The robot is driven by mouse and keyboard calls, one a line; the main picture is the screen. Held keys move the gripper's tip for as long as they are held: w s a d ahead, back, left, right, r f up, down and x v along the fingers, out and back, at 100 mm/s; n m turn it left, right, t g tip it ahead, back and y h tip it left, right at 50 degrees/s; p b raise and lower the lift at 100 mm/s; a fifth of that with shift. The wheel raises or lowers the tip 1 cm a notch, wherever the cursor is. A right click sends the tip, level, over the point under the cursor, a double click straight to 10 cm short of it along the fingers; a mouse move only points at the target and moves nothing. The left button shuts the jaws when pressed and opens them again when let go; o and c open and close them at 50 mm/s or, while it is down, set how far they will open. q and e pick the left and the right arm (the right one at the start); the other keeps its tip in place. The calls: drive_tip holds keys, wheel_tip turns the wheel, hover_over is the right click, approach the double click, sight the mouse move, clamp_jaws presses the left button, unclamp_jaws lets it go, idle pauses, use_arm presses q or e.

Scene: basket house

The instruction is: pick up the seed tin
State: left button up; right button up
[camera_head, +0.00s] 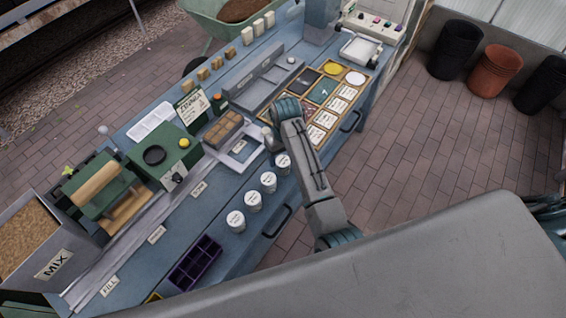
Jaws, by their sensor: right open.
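Several white round tins with small labels stand in a slanting row along the front of the blue bench. The farthest tin (283,164) is closest to my right gripper (271,140). The others, a second tin (268,182), a third tin (253,201) and the nearest tin (235,221), run toward the lower left. The labels are too small to read, so I cannot tell which is the seed tin. My right gripper is open, just beyond the farthest tin and apart from it, partly hidden by its own arm. My left gripper is out of view.
The blue bench (222,252) also holds a purple divided tray (195,262), a green machine (160,150), a brown block tray (222,130) and a grey MIX bin (60,262). A board with cards (325,118) lies beyond my right arm.

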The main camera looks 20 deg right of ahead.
sight(283, 160)
drive_tip(key=f+p, duration=0.1)
drive_tip(key=w+f+p, duration=0.1)
drive_tip(key=f, duration=0.1)
drive_tip(key=shift+w+f, duration=0.1)
drive_tip(key=shift+w, duration=0.05)
wheel_tip(283, 160, down, 2)
drive_tip(key=shift+f+p, duration=0.2)
drive_tip(key=shift+p, duration=0.1)
drive_tip(key=shift+f, duration=0.1)
drive_tip(key=c, duration=0.8)
drive_tip(key=shift+c, duration=1.4)
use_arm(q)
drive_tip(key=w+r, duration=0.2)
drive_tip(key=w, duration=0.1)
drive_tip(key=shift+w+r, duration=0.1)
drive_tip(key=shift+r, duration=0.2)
